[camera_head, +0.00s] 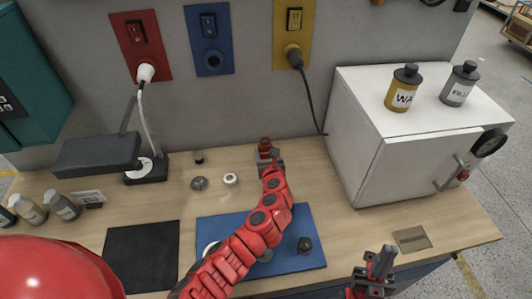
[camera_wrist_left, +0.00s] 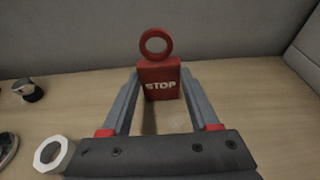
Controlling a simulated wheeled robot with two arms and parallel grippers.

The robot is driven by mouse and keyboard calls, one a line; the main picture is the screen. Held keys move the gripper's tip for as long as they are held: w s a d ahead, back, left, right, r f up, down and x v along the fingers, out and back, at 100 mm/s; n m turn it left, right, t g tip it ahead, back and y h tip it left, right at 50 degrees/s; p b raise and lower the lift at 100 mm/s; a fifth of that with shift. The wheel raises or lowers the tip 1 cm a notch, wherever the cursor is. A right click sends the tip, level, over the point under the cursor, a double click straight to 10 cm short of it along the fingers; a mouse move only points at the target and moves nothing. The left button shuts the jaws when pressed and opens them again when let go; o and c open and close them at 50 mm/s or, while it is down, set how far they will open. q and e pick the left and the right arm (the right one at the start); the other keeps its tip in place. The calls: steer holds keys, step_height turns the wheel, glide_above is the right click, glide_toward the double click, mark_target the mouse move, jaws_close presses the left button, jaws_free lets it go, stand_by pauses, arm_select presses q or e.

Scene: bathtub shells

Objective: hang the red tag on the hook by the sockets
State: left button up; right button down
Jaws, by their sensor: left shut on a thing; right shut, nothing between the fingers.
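The red tag (camera_wrist_left: 160,78) reads STOP and has a red ring (camera_wrist_left: 156,44) at its top. It is upright between the fingers of my left gripper (camera_wrist_left: 160,95), which is shut on it. In the head view the tag (camera_head: 265,146) is partly hidden by my left gripper (camera_head: 267,158), above the table's back part near the wall. The socket panels are red (camera_head: 127,52), blue (camera_head: 199,64) and yellow (camera_head: 306,20) on the grey wall. I cannot make out the hook. My right gripper (camera_head: 380,266) is shut and empty at the front right.
A white cabinet (camera_head: 350,140) with two bottles on top stands right of my left gripper. A black cable hangs from the yellow socket beside it. A desk lamp (camera_head: 97,155) stands at left. A white ring (camera_head: 230,179) and small parts lie left of my gripper; a blue mat (camera_head: 312,258) lies in front.

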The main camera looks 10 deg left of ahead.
mark_target(265, 138)
arm_select(q)
steer(key=shift+c, duration=0.5)
step_height(265, 138, up, 6)
steer(key=p, duration=0.6)
steer(key=shift+r, duration=0.1)
stand_by(0.7)
